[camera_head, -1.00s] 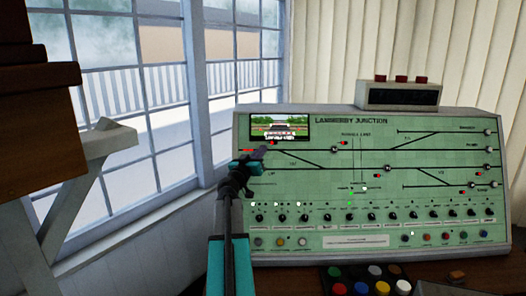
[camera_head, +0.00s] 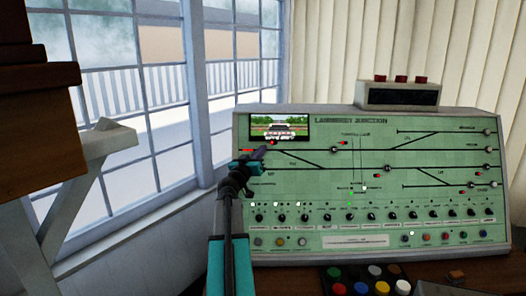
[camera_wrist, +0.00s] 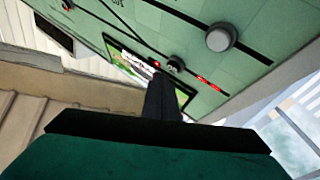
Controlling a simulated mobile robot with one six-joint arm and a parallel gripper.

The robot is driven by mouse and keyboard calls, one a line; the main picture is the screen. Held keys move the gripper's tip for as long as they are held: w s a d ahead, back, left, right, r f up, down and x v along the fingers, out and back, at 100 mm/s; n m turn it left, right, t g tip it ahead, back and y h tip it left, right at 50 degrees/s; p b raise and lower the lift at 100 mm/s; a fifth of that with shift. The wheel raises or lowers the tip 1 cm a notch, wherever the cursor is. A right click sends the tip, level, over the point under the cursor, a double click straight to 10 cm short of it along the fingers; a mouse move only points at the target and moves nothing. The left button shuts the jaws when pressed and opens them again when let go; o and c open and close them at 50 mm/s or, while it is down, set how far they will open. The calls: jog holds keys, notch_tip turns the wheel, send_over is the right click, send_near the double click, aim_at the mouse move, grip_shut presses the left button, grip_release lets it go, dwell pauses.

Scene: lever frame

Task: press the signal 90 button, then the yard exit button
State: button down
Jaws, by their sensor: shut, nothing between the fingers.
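The green signal panel (camera_head: 330,220), headed Lanmerby Junction, stands at the centre right in the head view, with track lines, round buttons and small lamps. My gripper (camera_head: 262,152) is shut and empty at its upper left, just below the screen. In the wrist view the narrow gripper tip (camera_wrist: 161,85) overlaps the screen's edge, beside a small dark knob (camera_wrist: 175,65). I cannot tell whether it touches the panel. A larger grey round button (camera_wrist: 220,37) lies farther along the track line. Labels are too small to tell which buttons are signal 90 and yard exit.
The screen (camera_head: 280,120) shows a train. A tray of coloured buttons (camera_head: 365,280) lies on the desk in front. Windows (camera_head: 130,110) and a wooden shelf (camera_head: 40,100) are at the left.

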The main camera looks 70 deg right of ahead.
jog(key=shift+w+d+f+b, duration=0.4)
jog(key=shift+d+b, duration=0.3)
jog(key=shift+b, duration=1.15)
dwell(1.7)
jog(key=shift+a, duration=0.15)
dwell(0.3)
jog(key=shift+s+a+r+b, duration=0.35)
jog(key=shift+a+b, duration=0.05)
jog(key=shift+a, duration=0.2)
jog(key=shift+s+a+r, duration=0.25)
jog(key=shift+a+r, duration=0.15)
jog(key=shift+a, duration=0.3)
jog(key=shift+s+a+r, duration=0.25)
jog(key=shift+a+r, duration=0.15)
jog(key=shift+a, duration=0.25)
jog(key=shift+s+a+r, duration=0.25)
jog(key=shift+a+r, duration=0.15)
jog(key=shift+a, duration=0.3)
dwell(1.3)
